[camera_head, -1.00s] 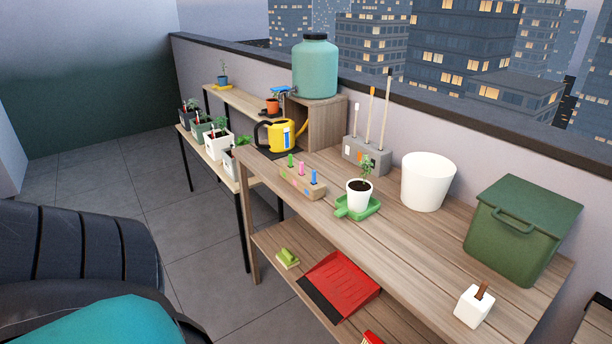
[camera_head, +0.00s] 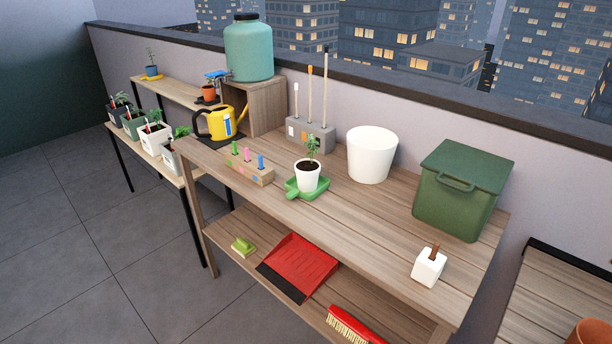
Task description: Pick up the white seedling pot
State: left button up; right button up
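The white seedling pot (camera_head: 307,181) holds dark soil and a small green seedling (camera_head: 312,150). It stands upright on a green tray (camera_head: 293,194) with a short handle, near the middle of the wooden bench top (camera_head: 352,211). Neither of my grippers shows in the head view.
Near the pot are a wooden block with coloured pegs (camera_head: 250,174), a grey tool holder (camera_head: 310,136), a large white bucket (camera_head: 372,156) and a green lidded bin (camera_head: 461,190). A red dustpan (camera_head: 303,265) lies on the lower shelf.

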aim_at(307, 171)
jog(key=i+j, duration=0.15)
jog(key=j, duration=0.15)
jog(key=i+j+z, duration=0.1)
jog(key=j, duration=0.2)
jog(key=i+j, duration=0.2)
jog(key=j, duration=0.15)
jog(key=i+j+z, duration=0.1)
jog(key=j, duration=0.2)
jog(key=i, duration=0.05)
